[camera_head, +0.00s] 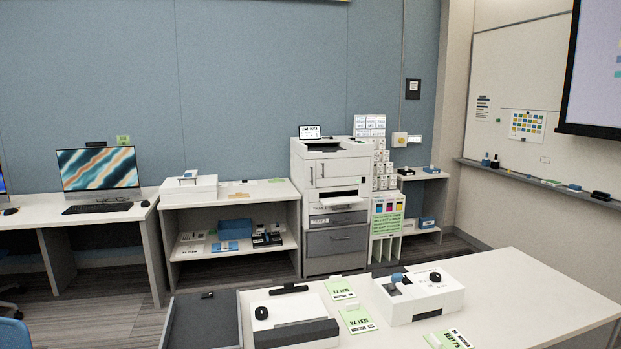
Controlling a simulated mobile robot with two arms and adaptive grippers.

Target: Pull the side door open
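A white printer (335,170) stands on the floor against the blue wall, a little right of the middle. Its upper front has a pale door panel (340,170) with a small upright handle (312,176) at the left, and the panel looks shut. Below are an output slot, a grey drawer and a larger grey drawer (337,241), all looking closed. I cannot tell which panel is the side door; the printer's right side is largely hidden by stacked boxes. Neither of my grippers is in view.
A white table (530,285) with boxes and green cards fills the lower right, in front of the printer. An open shelf unit (228,200) stands left of the printer; stacked white boxes (381,165) and a rack with a green sign (387,217) stand right. Carpet (110,300) is clear at left.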

